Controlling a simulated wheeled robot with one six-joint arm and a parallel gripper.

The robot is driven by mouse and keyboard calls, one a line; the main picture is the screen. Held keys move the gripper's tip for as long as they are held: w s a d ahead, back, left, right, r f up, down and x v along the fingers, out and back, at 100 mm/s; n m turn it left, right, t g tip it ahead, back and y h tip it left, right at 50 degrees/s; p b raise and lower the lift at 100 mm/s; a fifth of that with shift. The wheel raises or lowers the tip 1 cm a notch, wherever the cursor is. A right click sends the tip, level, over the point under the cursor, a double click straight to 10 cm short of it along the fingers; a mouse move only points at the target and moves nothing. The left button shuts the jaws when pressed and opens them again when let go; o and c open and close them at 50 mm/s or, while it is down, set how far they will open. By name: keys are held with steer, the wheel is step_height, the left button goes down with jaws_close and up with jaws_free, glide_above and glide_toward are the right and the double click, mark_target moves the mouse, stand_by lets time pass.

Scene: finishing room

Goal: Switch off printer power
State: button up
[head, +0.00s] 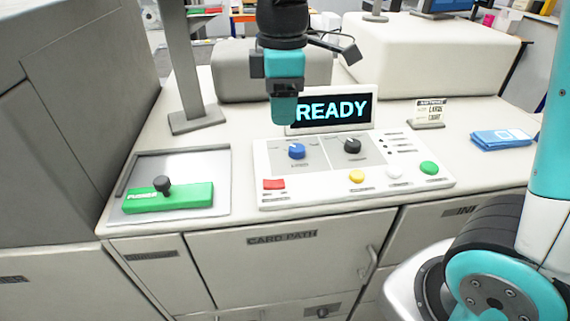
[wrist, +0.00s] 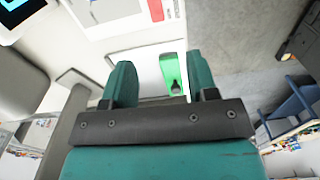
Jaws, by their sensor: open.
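A white control panel (head: 320,192) lies on the counter, with a red switch (head: 274,184) at its front left corner. The red switch also shows at the top of the wrist view (wrist: 156,10). The labels under it are too small to read. A display (head: 335,111) behind the panel reads READY. My gripper (head: 284,112) hangs above the back of the panel, in front of the display's left end, apart from the switch. In the wrist view its two fingers (wrist: 158,82) are spread with nothing between them.
On the panel are a blue knob (head: 296,151), a black knob (head: 352,146), and yellow, white and green buttons (head: 429,168). A green slider (head: 168,198) with a black knob sits to the left. A grey post (head: 185,65) stands behind it. Blue packs (head: 501,139) lie at right.

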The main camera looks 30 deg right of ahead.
mark_target(282, 182)
steer(key=f+p, duration=0.1)
steer(key=f, duration=0.4)
steer(key=f+p, duration=0.1)
steer(key=f, duration=0.5)
steer(key=w+f+p, duration=0.1)
steer(key=f, duration=0.5)
steer(key=shift+d, duration=0.2)
steer(key=c, duration=0.9)
steer(key=shift+a+r+n+h+p, duration=0.2)
steer(key=shift+n+h+p, duration=0.1)
steer(key=shift+h+p, duration=0.3)
steer(key=shift+w+a+g+h+p, duration=0.15)
steer(key=shift+g+h+p, duration=0.35)
steer(key=shift+h, duration=0.4)
